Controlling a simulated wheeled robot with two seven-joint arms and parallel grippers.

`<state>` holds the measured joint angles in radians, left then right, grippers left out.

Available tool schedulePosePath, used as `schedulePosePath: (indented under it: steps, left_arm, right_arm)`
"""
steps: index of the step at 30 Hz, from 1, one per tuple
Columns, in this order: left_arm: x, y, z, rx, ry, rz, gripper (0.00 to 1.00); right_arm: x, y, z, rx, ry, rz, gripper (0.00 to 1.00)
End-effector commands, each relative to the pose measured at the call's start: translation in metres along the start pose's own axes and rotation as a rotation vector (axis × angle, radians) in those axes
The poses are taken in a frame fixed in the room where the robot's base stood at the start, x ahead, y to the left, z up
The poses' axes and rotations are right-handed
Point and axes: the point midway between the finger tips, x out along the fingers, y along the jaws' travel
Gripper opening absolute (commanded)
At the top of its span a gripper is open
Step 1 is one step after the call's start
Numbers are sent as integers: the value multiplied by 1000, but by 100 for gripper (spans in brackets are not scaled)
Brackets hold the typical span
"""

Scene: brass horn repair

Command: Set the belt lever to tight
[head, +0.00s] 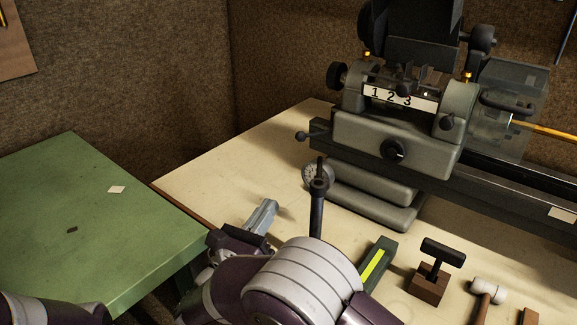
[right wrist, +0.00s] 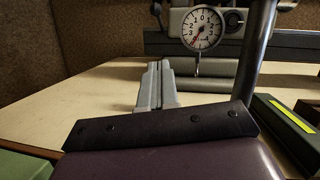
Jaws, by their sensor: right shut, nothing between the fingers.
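A dark upright lever (head: 317,212) with a round hub near its top stands on the bench in front of the lathe; I take it as the belt lever. Its lower end is hidden behind my right arm, and I see no readable tight mark. In the right wrist view its dark rod (right wrist: 262,48) rises to the right of the fingers, tilted slightly. My right gripper (head: 268,204) is shut and empty, left of the lever and apart from it. Its closed silver fingers also show in the right wrist view (right wrist: 158,68). My left gripper is out of view.
The grey lathe (head: 400,145) stands behind, with a dial gauge (right wrist: 201,28) at its front. A green table (head: 90,215) is left. Bench left of the lathe is clear.

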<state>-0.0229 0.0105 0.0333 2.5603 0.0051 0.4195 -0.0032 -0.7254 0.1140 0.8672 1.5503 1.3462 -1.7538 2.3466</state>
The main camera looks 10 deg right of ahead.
Motion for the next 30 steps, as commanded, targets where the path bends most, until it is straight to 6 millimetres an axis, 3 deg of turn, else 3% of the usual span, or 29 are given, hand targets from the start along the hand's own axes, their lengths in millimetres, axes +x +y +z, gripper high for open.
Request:
schedulePosePath:
  steps: [5, 15, 21, 30]
  left_arm:
    - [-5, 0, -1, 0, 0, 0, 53]
    - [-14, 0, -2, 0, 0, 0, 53]
    - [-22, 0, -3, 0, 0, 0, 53]
    - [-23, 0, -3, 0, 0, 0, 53]
  right_arm:
    - [27, -1, 1, -2, 1, -4, 0]
    - [100, -1, 1, -2, 1, -4, 0]
    - [120, -1, 23, 0, 0, -1, 0]
    - [126, 0, 28, -1, 0, 1, 0]
